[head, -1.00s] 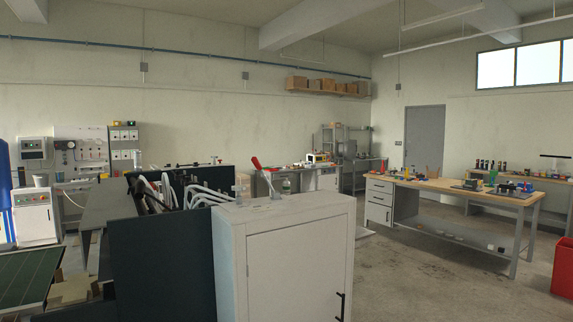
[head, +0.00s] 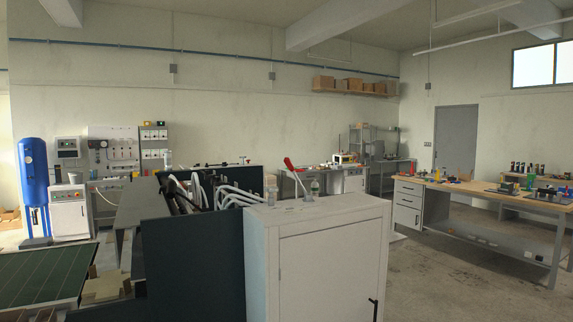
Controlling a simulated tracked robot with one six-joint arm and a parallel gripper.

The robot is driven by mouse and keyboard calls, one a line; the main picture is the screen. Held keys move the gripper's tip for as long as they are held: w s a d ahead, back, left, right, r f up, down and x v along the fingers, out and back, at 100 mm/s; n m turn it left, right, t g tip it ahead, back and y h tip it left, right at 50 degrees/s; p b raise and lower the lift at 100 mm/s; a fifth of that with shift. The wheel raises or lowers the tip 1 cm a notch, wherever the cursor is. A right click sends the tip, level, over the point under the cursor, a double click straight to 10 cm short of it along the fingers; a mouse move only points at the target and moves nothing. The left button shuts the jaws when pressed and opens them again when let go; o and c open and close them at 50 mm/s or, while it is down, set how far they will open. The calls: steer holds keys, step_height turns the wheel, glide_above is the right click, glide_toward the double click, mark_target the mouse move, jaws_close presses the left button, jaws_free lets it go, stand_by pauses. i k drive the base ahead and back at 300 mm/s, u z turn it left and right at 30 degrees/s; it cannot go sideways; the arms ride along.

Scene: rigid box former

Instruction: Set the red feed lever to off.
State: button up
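The red feed lever (head: 291,165) stands on top of the white cabinet (head: 322,218) in the middle of the head view. Its red handle leans up to the left from a pale shaft that slopes down to the right. I cannot read any off mark from here. My gripper is not in view.
A dark panel (head: 195,255) with white hoses (head: 232,195) adjoins the cabinet on the left. A green-topped surface (head: 42,275) is at the lower left, with a blue tank (head: 33,175) behind. A wooden workbench (head: 455,187) stands right; the floor (head: 425,268) before it is clear.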

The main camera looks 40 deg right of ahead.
mark_target(286, 160)
steer(key=i, duration=0.9)
steer(key=z, duration=0.05)
